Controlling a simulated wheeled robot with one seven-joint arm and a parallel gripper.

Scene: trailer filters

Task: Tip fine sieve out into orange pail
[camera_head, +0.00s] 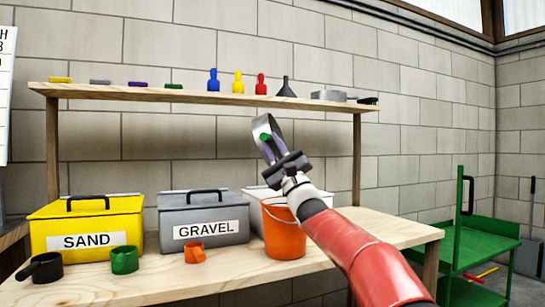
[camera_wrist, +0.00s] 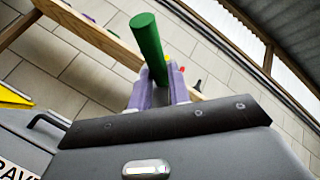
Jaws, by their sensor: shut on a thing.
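My gripper (camera_head: 270,147) is raised above the bench, below the shelf's front edge in the picture. It is shut on the green handle of a sieve (camera_head: 259,125). The sieve's metal ring is tilted steeply on edge; whether anything is in it cannot be seen. In the wrist view only the green handle (camera_wrist: 147,38) shows, between my purple fingers (camera_wrist: 160,90). The orange pail (camera_head: 284,238) stands upright on the bench, below my gripper in the picture. My forearm covers its right side, and its inside is hidden.
A yellow SAND bin (camera_head: 45,225), a grey GRAVEL bin (camera_head: 165,220) and a white bin (camera_head: 253,200) stand on the bench (camera_head: 215,272). Black, green and orange scoops lie in front. The shelf (camera_head: 150,95) holds bottles, a funnel and another metal pan. A green cart (camera_head: 490,240) is right.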

